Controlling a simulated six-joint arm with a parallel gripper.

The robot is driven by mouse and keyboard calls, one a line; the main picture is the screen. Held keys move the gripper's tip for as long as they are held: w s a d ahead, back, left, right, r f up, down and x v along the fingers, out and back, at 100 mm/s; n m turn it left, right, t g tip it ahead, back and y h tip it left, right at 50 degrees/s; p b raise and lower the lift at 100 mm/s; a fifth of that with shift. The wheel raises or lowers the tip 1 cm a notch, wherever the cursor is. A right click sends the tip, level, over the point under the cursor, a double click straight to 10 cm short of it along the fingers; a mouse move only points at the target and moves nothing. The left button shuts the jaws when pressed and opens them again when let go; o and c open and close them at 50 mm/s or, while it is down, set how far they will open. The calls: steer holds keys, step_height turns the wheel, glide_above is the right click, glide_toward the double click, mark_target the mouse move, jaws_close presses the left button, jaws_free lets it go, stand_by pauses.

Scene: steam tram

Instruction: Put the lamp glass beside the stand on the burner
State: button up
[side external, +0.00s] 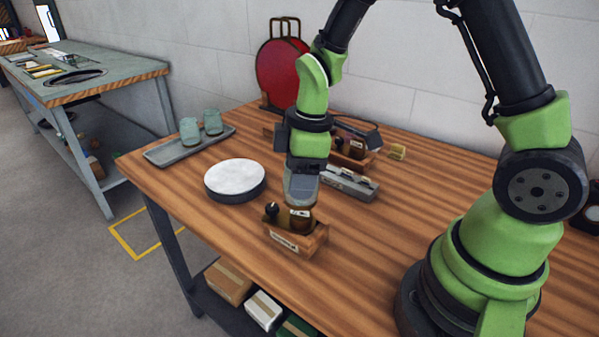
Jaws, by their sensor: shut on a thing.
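My gripper (300,200) points down over the near wooden box (288,243) at the front middle of the bench. It is shut on a greyish piece that looks like a lamp glass; fingers and piece blend together, so its outline is unclear. Just below are a round brown and brass part with a pale label, which looks like the burner (299,218), and a black knob (272,209). I cannot tell whether the held piece touches the burner. Two teal lamp glasses (190,131) (212,122) stand upright on a grey tray (183,151) at the left.
A round white-topped disc (235,179) lies left of my gripper. Behind it are a grey holder (347,183) and another wooden box (349,163) with similar parts. A red round item (277,75) stands by the wall. The bench front right of the near box is clear.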

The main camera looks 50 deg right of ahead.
steer(key=shift+f, duration=1.8)
steer(key=shift+f, duration=0.3)
steer(key=shift+f, duration=0.45)
stand_by(0.6)
steer(key=o, duration=1)
steer(key=shift+r, duration=0.1)
steer(key=shift+s+d+r, duration=0.2)
steer(key=shift+r, duration=1.4)
steer(key=shift+s+d+r, duration=0.15)
steer(key=shift+r, duration=1.5)
steer(key=shift+s+d+r, duration=0.2)
steer(key=shift+r, duration=1.4)
